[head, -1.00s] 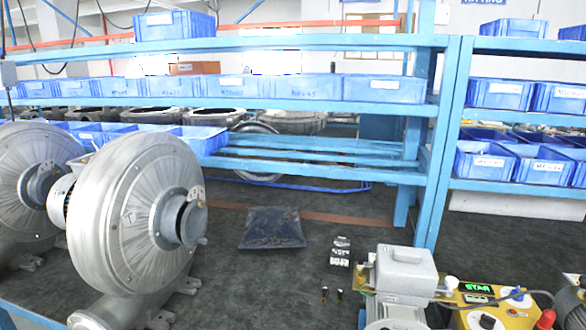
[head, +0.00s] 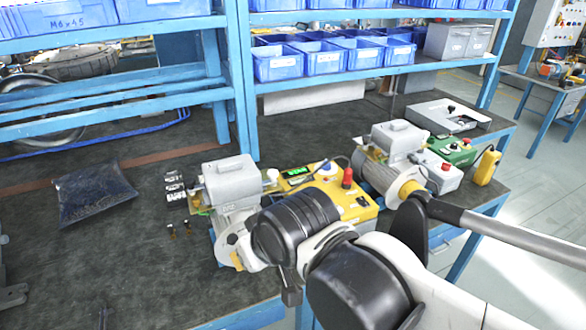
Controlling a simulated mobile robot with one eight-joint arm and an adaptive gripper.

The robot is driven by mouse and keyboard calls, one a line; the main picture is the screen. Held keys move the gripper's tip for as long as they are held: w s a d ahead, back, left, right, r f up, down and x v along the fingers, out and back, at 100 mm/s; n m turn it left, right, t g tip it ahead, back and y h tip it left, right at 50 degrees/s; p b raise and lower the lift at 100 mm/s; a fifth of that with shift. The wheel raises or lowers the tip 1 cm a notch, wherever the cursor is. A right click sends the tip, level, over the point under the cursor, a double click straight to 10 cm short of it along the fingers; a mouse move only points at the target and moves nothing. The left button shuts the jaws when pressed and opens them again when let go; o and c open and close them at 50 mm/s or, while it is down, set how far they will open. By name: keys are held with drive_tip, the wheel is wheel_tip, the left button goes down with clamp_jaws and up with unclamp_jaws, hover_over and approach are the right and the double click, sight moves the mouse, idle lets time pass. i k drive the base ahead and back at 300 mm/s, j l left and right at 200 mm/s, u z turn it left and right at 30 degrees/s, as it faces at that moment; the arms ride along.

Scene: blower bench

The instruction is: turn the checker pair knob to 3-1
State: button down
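The checker (head: 355,207) is a yellow box on the bench, right of a grey motor. Its small green-lit display (head: 295,172) shows on the top face, but I cannot read it. A blue-and-white knob (head: 327,168) sits near its back edge and a red part (head: 347,178) stands beside it. My black and white arm reaches in from the lower right and covers the checker's front and left part. I cannot make out the pair knob or its setting. My gripper's fingers cannot be made out, so its exact place relative to the knob is not shown.
A grey motor (head: 230,182) stands left of the checker, and another motor (head: 395,140) behind right. A green box (head: 453,150) and a yellow handheld device (head: 487,165) lie farther right. A dark bag (head: 92,193) lies left. Blue shelves (head: 240,90) rise behind.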

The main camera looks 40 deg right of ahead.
sight(328, 167)
drive_tip(key=z, duration=1.25)
drive_tip(key=i+l+u, duration=0.2)
drive_tip(key=i+l, duration=0.15)
drive_tip(key=i, duration=0.2)
